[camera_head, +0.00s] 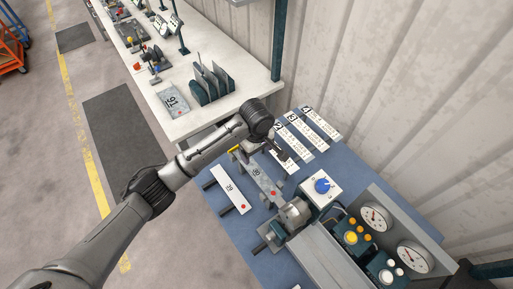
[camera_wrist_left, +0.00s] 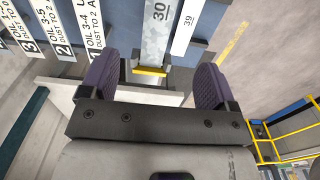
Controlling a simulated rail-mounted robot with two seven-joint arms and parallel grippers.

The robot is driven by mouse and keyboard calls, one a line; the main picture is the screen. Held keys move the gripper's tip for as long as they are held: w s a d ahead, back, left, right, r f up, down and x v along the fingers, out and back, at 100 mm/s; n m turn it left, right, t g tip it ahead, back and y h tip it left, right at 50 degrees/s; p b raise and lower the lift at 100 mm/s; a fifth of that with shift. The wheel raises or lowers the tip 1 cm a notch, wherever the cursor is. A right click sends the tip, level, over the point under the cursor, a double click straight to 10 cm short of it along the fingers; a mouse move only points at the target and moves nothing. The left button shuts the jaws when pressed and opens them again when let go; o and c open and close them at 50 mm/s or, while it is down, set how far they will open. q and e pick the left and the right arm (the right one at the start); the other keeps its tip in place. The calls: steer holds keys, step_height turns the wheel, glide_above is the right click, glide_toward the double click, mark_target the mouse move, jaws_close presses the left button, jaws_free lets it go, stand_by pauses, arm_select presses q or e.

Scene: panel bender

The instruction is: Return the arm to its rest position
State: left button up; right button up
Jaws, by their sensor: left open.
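My left arm reaches in from the lower left of the head view, over the blue bench. My left gripper (camera_head: 264,151) is at its end, above the far end of a grey strip marked 30 (camera_wrist_left: 158,30). In the left wrist view the two dark purple fingers (camera_wrist_left: 154,82) stand wide apart with nothing held between them. The grey strip's yellow end (camera_wrist_left: 150,70) shows in the gap between them. I cannot tell whether the fingers touch anything. My right gripper is not in view.
The blue bench (camera_head: 222,208) holds a white strip marked 39 (camera_head: 229,190), several label strips (camera_head: 300,135), a blue knob box (camera_head: 322,186) and a gauge panel (camera_head: 395,235). A white table (camera_head: 205,118) with a plate rack (camera_head: 212,84) stands behind. The floor at left is open.

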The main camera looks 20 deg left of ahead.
arm_select(q)
steer(key=shift+r, duration=0.75)
